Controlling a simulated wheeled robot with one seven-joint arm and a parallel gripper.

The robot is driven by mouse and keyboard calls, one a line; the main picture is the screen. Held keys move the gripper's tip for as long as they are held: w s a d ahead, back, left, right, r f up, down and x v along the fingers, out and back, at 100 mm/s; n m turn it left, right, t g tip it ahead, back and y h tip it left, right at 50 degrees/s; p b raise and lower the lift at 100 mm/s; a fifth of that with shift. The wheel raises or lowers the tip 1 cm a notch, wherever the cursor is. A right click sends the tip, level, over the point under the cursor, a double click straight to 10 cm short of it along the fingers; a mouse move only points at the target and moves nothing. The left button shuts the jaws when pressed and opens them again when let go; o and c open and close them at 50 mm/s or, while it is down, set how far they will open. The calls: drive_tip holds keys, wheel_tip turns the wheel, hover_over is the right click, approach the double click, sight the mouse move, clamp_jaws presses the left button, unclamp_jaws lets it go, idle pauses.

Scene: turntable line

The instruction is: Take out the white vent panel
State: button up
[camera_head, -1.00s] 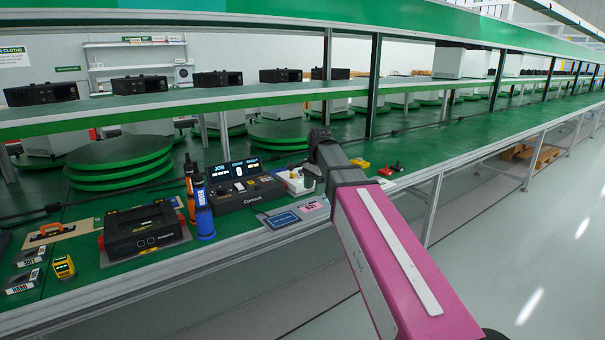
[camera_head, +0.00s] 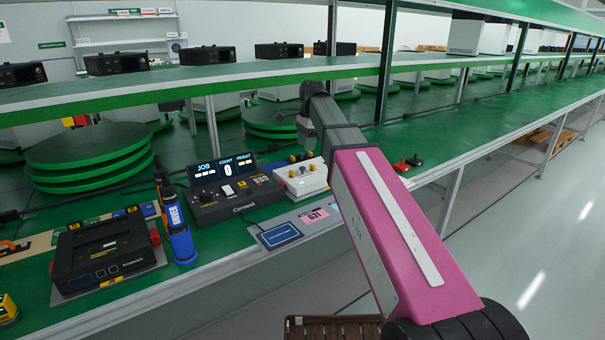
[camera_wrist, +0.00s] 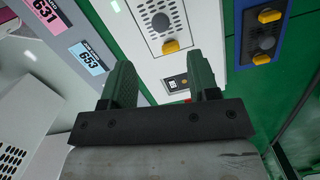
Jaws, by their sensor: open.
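The white panel (camera_head: 302,178) with yellow knobs sits on the green bench, right of the black console. In the wrist view the white panel (camera_wrist: 143,12) has a dotted vent patch, a dark round knob and a yellow latch (camera_wrist: 170,47). My gripper (camera_wrist: 161,78) is open and empty, its two green fingers apart over the panel's near end. In the head view my gripper (camera_head: 304,124) hangs at the end of my arm, above and behind the panel. My arm's pink link covers the bench to the right of the panel.
A blue panel (camera_wrist: 249,45) with yellow latches lies beside the white one. The console (camera_head: 236,196), blue bottle (camera_head: 181,243) and black device (camera_head: 103,252) stand to the left. Labels line the bench edge. A shelf (camera_head: 230,80) runs behind. A brown slatted surface (camera_head: 335,329) shows below.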

sight(303, 167)
drive_tip(key=f, duration=0.6)
drive_tip(key=a+f, duration=0.1)
drive_tip(key=f, duration=0.2)
drive_tip(key=shift+s+a, duration=0.1)
drive_tip(key=shift+s, duration=0.15)
drive_tip(key=c, duration=1)
